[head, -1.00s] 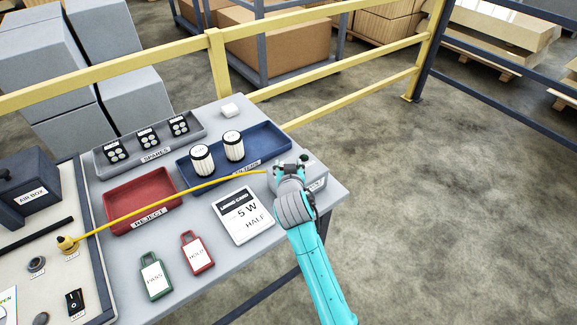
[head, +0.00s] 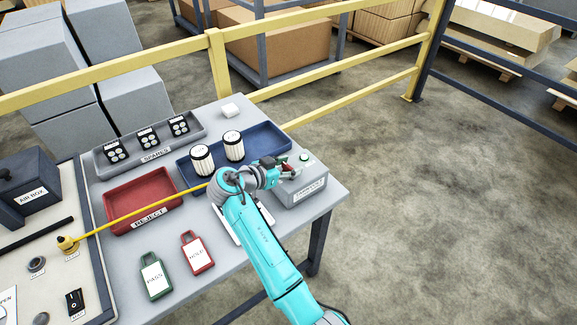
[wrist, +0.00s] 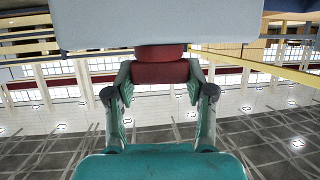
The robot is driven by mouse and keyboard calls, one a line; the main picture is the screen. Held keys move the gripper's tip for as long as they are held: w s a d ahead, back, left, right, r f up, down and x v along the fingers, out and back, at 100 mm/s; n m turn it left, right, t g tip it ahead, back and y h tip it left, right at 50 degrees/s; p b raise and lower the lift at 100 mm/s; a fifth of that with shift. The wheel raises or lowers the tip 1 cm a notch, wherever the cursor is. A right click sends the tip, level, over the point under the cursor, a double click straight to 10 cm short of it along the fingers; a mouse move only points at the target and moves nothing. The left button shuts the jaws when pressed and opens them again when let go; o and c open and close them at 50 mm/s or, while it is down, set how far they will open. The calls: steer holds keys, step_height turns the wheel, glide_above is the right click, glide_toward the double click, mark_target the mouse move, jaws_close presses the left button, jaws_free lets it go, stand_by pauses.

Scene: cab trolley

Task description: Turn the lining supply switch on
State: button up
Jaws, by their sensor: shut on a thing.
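A grey box (head: 303,188) stands at the right end of the table; its front label is too small to read. It bears a small red part, which I take to be the lining supply switch, and a small green knob or lamp (head: 305,157) on top. My gripper (head: 284,169) reaches the box from the left, fingers at the red part. In the wrist view, my gripper (wrist: 158,88) is shut on this red switch part (wrist: 160,70), under a pale block (wrist: 200,22). The switch's setting cannot be told.
A blue tray (head: 188,178) with two white canisters lies behind my arm. A red reject tray (head: 121,201), a grey spares tray (head: 103,171) and tags (head: 197,254) lie left. A yellow cord (head: 140,210) runs towards my arm. A yellow rail stands behind.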

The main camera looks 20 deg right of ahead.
steer(key=shift+m+g+h, duration=0.3)
steer(key=shift+m+g, duration=0.5)
steer(key=shift+g, duration=0.1)
steer(key=shift+f, duration=0.1)
steer(key=o, duration=1.2)
steer(key=v, duration=1.2)
steer(key=shift+w, duration=0.1)
